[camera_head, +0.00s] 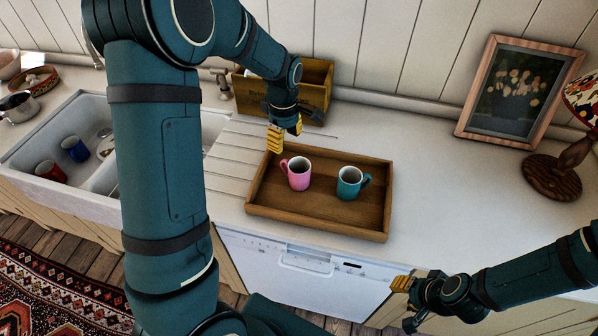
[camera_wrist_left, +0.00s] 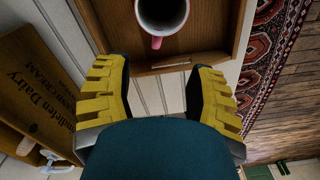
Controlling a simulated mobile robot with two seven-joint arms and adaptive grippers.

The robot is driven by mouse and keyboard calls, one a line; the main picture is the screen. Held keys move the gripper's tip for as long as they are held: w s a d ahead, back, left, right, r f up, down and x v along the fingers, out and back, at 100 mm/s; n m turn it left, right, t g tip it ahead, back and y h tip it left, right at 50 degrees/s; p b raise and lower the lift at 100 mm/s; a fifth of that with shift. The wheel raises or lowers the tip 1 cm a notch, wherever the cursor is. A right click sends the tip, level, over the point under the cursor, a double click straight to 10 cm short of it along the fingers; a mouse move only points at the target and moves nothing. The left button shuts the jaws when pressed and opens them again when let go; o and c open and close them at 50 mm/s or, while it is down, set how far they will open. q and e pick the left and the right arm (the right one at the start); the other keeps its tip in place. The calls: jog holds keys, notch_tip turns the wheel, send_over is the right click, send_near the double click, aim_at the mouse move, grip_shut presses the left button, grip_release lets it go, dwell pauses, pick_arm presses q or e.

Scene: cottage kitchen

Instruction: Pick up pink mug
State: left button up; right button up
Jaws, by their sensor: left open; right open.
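The pink mug (camera_head: 299,174) stands upright in the wooden tray (camera_head: 316,223) on the counter, with its handle to the left. A teal mug (camera_head: 349,184) stands to its right in the same tray. My left gripper (camera_head: 285,135) is open and empty above the tray's back left corner, apart from the pink mug. In the left wrist view, the open fingers (camera_wrist_left: 160,98) point toward the pink mug (camera_wrist_left: 157,42), whose handle faces the gap between them. My right gripper (camera_head: 404,298) is low in front of the counter, away from both mugs, and its fingers show only partly.
A wooden crate (camera_head: 317,78) stands behind the tray, close to my left gripper. A sink (camera_head: 62,119) with red and blue mugs is at the left. A framed picture (camera_head: 510,95) and a lamp (camera_head: 562,172) stand at the right. The counter right of the tray is clear.

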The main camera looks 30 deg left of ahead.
aim_at(285, 160)
pick_arm(q)
notch_tip(285, 160, down, 5)
jog(key=shift+r, duration=0.1)
jog(key=shift+w+a+f, duration=0.15)
jog(key=shift+a+f, duration=0.05)
jog(key=shift+f, duration=1.15)
jog(key=shift+w+a+f, duration=0.1)
jog(key=shift+a+f, duration=0.1)
jog(key=shift+f, duration=1.1)
grip_shut()
